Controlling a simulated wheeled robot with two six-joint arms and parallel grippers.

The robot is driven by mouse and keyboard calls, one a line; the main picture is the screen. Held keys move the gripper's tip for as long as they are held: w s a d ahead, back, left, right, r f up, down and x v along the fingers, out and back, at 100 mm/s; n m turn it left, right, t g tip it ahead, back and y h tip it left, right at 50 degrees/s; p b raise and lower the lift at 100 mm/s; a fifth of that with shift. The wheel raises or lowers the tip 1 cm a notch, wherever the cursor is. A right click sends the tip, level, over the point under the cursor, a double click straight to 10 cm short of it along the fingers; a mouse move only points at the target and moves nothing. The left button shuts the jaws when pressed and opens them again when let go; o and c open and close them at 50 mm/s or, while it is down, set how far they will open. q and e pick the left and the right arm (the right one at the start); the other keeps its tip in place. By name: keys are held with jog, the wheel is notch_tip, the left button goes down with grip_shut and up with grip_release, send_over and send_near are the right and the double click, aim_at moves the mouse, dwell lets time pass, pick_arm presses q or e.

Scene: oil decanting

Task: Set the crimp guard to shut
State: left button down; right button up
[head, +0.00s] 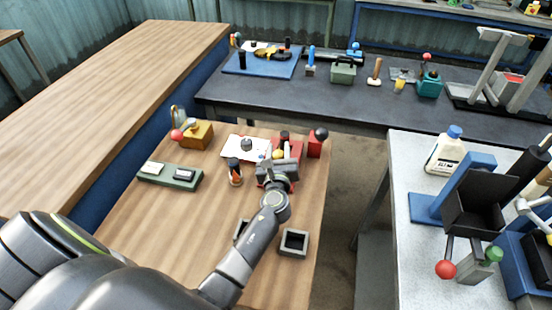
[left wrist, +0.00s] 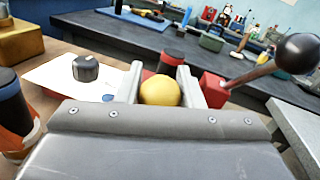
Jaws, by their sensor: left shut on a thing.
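My left gripper (head: 278,160) reaches over a red device at the right side of the wooden table. It is shut on a yellow ball knob (left wrist: 160,91), which sits between the two pale fingers in the left wrist view. The red device (head: 290,146) is largely hidden behind the gripper. A black-topped knob (left wrist: 173,58) stands just beyond the fingers. A red block (left wrist: 213,90) is to the right, with a lever ending in a black ball (left wrist: 297,53). I cannot tell from these frames which part is the crimp guard or how it is set. My right gripper is not in view.
A white plate with a dark knob (head: 246,145) lies left of the gripper, and a dark-capped bottle (head: 235,171) stands near it. A green tray (head: 171,177), an orange block (head: 197,134) and a grey square holder (head: 294,243) are also on the table. The front-left wood is clear.

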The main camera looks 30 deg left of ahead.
pick_arm(q)
jog(key=shift+w+a, duration=0.15)
jog(key=shift+w, duration=0.25)
jog(key=shift+r, duration=0.2)
jog(key=c, duration=1.4)
grip_release()
jog(key=o, duration=0.4)
jog(key=shift+w+f, duration=0.15)
jog(key=shift+f, duration=0.05)
